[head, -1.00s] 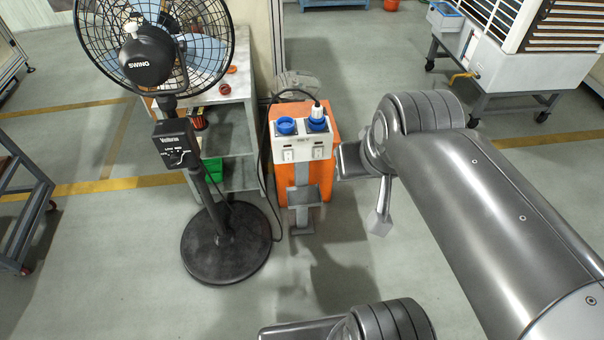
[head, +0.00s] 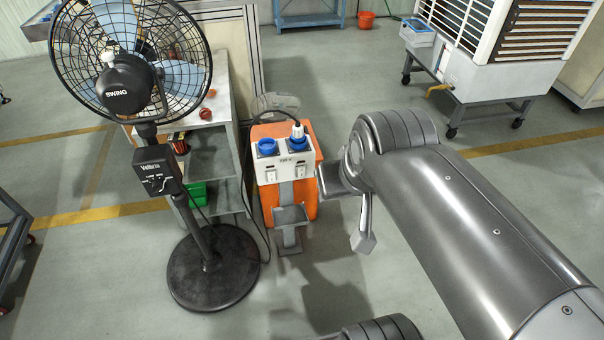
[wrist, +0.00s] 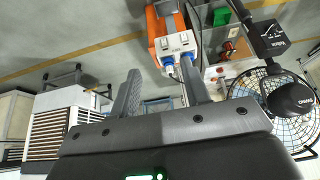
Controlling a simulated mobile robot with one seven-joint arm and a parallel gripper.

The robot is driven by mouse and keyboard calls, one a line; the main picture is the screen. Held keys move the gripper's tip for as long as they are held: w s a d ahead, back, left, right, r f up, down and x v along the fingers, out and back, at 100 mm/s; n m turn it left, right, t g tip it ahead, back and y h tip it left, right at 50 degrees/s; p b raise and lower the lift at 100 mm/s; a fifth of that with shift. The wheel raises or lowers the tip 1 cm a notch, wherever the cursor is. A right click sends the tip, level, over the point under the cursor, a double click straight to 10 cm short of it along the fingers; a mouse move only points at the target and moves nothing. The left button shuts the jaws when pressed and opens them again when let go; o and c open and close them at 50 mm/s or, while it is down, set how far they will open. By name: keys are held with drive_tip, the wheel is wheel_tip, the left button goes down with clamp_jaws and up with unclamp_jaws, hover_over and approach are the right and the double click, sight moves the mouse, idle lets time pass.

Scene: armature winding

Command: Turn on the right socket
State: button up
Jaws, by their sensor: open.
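The socket box, an orange stand with a white panel (head: 285,168), stands on the floor near the picture's middle. Its left blue socket (head: 268,147) has no plug. Its right blue socket (head: 298,144) carries a white-tipped plug with a black cable. A small white switch sits under each socket, the right switch (head: 300,171) under the plugged one; their positions are too small to tell. The wrist view shows the panel (wrist: 175,45) upside down, beyond the fingertips. My gripper (wrist: 160,72) is open and empty, apart from the panel. In the head view my arm reaches in right of the box.
A black standing fan (head: 213,268) is left of the box, with a grey shelf (head: 225,160) behind it. The black cable hangs between fan and box. A wheeled air cooler (head: 500,80) stands back right. A red bucket (head: 366,19) is far back.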

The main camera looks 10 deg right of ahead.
drive_tip(key=shift+w+d, duration=0.25)
drive_tip(key=shift+w, duration=0.2)
drive_tip(key=shift+c, duration=1.4)
drive_tip(key=w+d+n+h, duration=0.1)
drive_tip(key=w+d, duration=0.1)
drive_tip(key=w, duration=0.3)
drive_tip(key=w+d+n+t+h, duration=0.1)
drive_tip(key=w+d, duration=0.1)
drive_tip(key=w, duration=0.2)
drive_tip(key=w+d+f+h, duration=0.1)
drive_tip(key=w+d, duration=0.2)
drive_tip(key=w, duration=0.2)
drive_tip(key=shift+w+n, duration=0.3)
drive_tip(key=shift+n, duration=0.1)
clamp_jaws()
drive_tip(key=w+d+f+n+t+y, duration=0.15)
drive_tip(key=w+f+n, duration=0.25)
drive_tip(key=w+f, duration=0.4)
drive_tip(key=w+d+f+n, duration=0.25)
drive_tip(key=w+f, duration=0.35)
drive_tip(key=w, duration=0.5)
drive_tip(key=a+f+n+g+y, duration=0.1)
drive_tip(key=a+f+n+y, duration=0.1)
drive_tip(key=f, duration=0.9)
drive_tip(key=a+f+n+g+y, duration=0.1)
drive_tip(key=f+n+y, duration=0.3)
drive_tip(key=f, duration=0.7)
drive_tip(key=shift+w+a+f+n+g, duration=0.2)
drive_tip(key=shift+w+a+n+g, duration=0.25)
drive_tip(key=shift+n, duration=0.3)
